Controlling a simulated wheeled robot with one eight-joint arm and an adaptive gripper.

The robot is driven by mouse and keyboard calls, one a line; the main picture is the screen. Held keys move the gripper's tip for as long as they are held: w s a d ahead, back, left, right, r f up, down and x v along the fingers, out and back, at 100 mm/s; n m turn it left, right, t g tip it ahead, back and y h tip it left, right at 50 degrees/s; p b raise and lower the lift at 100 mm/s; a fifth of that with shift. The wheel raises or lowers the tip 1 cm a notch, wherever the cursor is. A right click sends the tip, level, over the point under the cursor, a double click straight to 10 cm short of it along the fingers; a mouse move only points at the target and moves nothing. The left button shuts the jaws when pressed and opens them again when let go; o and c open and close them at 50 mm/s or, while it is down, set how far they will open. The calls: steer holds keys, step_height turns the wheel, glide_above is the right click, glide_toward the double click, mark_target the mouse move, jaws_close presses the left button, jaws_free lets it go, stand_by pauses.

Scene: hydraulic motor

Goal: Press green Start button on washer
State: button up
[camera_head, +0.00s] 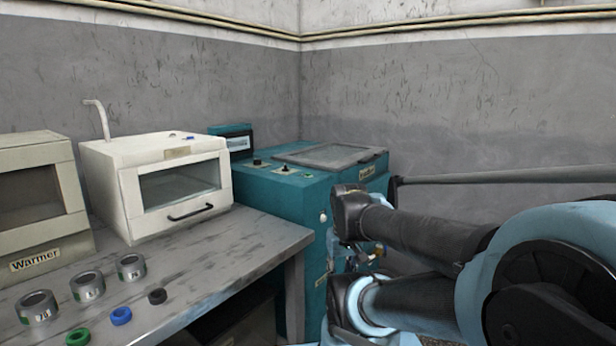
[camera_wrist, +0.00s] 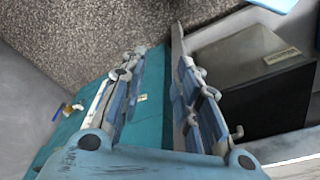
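The washer (camera_head: 275,205) is a teal machine in the corner, with a grey lid (camera_head: 330,156) on top and a partly readable label on its front.
A worktable (camera_head: 235,250) at left holds a white oven-like box (camera_head: 130,190), a Warmer (camera_head: 25,236), several metal cups and coloured rings. A dark box (camera_wrist: 265,105) shows at right in the wrist view. Speckled floor (camera_wrist: 100,35) is clear. Walls close in behind the washer.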

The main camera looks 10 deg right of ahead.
jaws_close()
stand_by(1.0)
